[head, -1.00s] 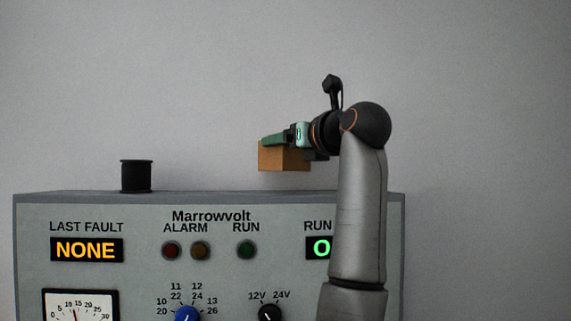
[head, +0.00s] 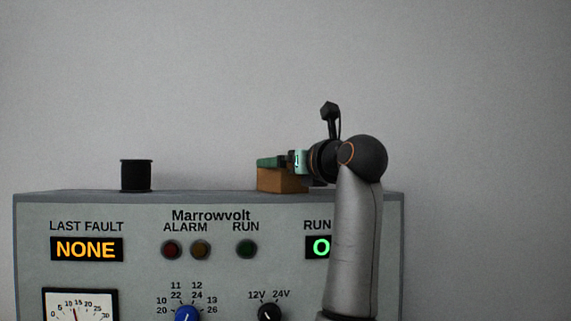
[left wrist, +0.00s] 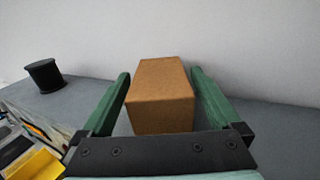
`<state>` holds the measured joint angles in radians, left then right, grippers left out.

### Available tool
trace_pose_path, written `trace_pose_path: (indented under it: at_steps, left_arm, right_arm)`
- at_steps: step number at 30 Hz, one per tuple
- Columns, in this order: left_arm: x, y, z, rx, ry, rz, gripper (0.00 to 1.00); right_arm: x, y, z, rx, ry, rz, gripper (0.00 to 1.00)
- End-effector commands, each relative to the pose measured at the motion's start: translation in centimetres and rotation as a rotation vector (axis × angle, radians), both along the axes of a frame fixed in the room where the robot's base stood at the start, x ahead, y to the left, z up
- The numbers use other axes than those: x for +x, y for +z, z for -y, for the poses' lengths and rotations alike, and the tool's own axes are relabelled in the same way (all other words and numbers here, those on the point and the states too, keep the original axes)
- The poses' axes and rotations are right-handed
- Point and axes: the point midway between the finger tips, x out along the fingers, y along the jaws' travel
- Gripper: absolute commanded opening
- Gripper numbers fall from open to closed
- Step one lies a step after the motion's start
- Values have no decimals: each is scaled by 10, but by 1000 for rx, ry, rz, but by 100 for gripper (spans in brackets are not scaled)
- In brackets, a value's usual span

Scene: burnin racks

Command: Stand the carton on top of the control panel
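The brown carton (head: 280,181) rests on the top of the grey control panel (head: 100,207), toward its right end. In the left wrist view the carton (left wrist: 160,88) stands between my green fingers. My left gripper (head: 272,161) is around the upper part of the carton. In the left wrist view my left gripper (left wrist: 160,80) is open, with a narrow gap on each side of the carton. The carton's underside is hidden. My right gripper is not in view.
A black cylinder (head: 136,175) stands on the panel top to the left of the carton; it also shows in the left wrist view (left wrist: 45,76). The panel top between them is clear. A plain grey wall (head: 470,100) rises behind.

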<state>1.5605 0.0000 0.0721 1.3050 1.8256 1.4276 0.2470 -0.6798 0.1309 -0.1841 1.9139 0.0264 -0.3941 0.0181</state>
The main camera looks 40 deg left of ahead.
Motion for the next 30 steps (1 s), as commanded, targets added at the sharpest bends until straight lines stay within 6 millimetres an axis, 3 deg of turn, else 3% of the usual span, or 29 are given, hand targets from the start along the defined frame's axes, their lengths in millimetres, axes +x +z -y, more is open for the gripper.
trace_pose_path:
  at_steps: [11,24,30]
  left_arm:
    - [-1,2,6,1,-3,1,100]
    - [-25,1,91,1,-5,1,100]
    - [-32,3,112,1,-2,0,100]
  right_arm:
    - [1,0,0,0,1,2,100]
    - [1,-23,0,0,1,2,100]
    - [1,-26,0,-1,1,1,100]
